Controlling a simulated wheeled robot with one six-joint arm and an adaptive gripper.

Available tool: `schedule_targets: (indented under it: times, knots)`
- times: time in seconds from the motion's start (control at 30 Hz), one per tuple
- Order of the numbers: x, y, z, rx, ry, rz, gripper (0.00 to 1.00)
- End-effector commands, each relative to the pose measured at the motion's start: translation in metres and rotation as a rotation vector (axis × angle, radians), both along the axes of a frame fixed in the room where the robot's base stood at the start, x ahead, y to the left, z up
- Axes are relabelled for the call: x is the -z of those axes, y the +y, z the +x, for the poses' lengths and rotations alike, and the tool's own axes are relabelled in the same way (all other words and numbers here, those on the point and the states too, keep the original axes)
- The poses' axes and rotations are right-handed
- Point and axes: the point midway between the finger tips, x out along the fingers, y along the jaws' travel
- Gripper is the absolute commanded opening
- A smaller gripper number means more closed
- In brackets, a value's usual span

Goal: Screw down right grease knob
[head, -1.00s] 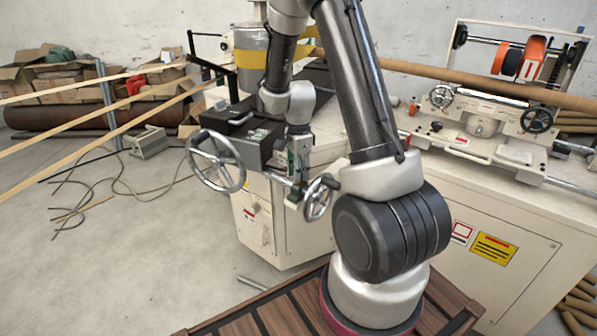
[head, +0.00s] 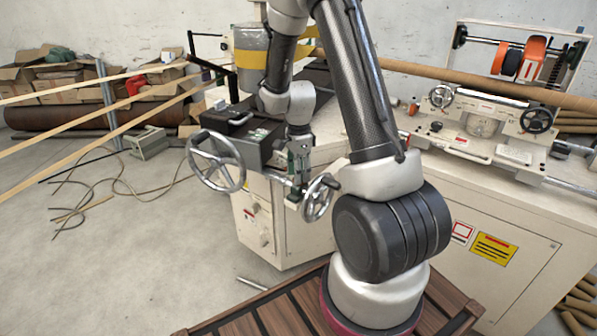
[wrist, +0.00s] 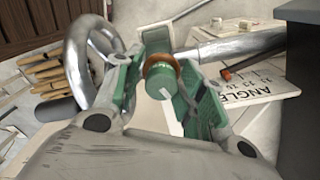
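The grease knob (wrist: 172,98) is a small green cap with a copper-coloured ring below it. In the wrist view it sits between my gripper's two green-padded fingers, one on each side. The fingers stand very close to the knob, but I cannot tell whether both touch it. The knob is too small and covered to make out there.
A large handwheel (head: 217,162) stands left of my gripper. In the wrist view a metal wheel rim (wrist: 78,52) is close to the left finger, and a silver shaft (wrist: 240,45) and a lettered plate (wrist: 235,97) lie to the right. A dark block borders the right edge.

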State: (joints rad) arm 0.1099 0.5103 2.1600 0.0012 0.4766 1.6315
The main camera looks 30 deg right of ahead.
Motion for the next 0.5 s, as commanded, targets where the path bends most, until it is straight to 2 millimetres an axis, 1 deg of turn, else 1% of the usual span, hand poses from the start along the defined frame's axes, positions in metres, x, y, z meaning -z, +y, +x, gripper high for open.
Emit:
schedule_targets:
  times: [0.03,0.17,0.5]
  knots:
    - [-0.002,-0.001,0.004,-0.003,-0.011,-0.002,0.5]
    - [-0.009,-0.001,0.005,-0.004,-0.014,-0.002,0.5]
    - [-0.061,0.0,0.003,-0.001,-0.01,-0.002,0.5]
